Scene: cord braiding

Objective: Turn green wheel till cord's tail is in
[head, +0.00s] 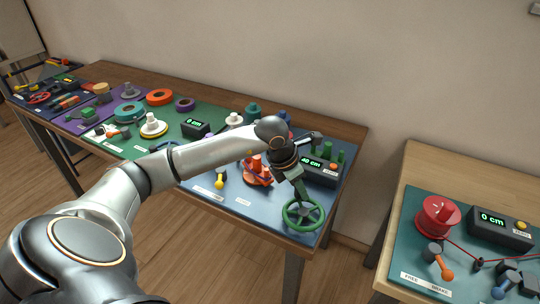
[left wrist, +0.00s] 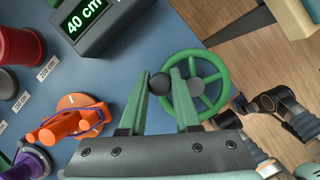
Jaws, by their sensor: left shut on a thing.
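The green spoked wheel (head: 303,226) is at the front right end of the blue mat. It also shows in the left wrist view (left wrist: 218,66), partly behind my fingers. My left gripper (head: 298,192) reaches down to the wheel's rim. In the left wrist view its fingers (left wrist: 160,78) are closed about a dark round knob (left wrist: 158,84) at the wheel. An orange device (left wrist: 70,122) with a purple cord (left wrist: 98,108) stands left of the wheel. I cannot make out the cord's tail. A display box (left wrist: 88,18) reads 40 cm.
Other mats with tape rolls run along the table to the left. A second table (head: 400,200) at right holds a red reel (head: 437,217) and a box (head: 499,228) reading 0 cm.

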